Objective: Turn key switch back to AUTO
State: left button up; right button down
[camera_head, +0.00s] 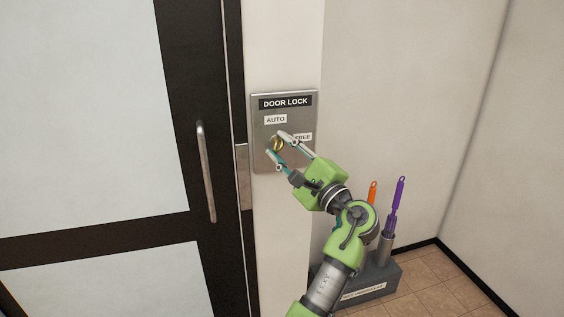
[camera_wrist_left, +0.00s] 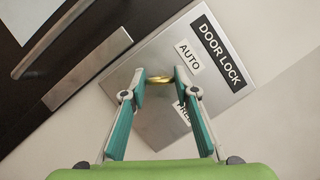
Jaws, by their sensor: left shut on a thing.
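The grey DOOR LOCK panel (camera_head: 261,108) is on the white wall right of the door, with an AUTO label (camera_head: 275,120) at upper middle and a FREE label (camera_head: 303,137) at right. The brass key switch (camera_head: 277,144) sits below AUTO. My left gripper (camera_head: 277,149) is shut on the key, one finger on each side. In the left wrist view the fingertips (camera_wrist_left: 159,80) pinch the gold key (camera_wrist_left: 158,80), and one finger partly covers the FREE label (camera_wrist_left: 182,117). The key's exact pointing direction is hard to tell. My right gripper is not in view.
A dark-framed glass door (camera_head: 180,110) with a vertical metal handle (camera_head: 206,172) is at left. The wall right of the panel is bare.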

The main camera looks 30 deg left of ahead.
pick_arm(q)
jog(key=n+g+b, duration=0.1)
jog(key=n, duration=0.3)
jog(key=shift+h+b, duration=0.4)
jog(key=shift+r+n+g+h+b, duration=0.1)
jog(key=shift+n+g+h+b, duration=0.3)
jog(key=shift+n, duration=0.9)
jog(key=o, duration=1.1)
jog(key=shift+r, duration=0.1)
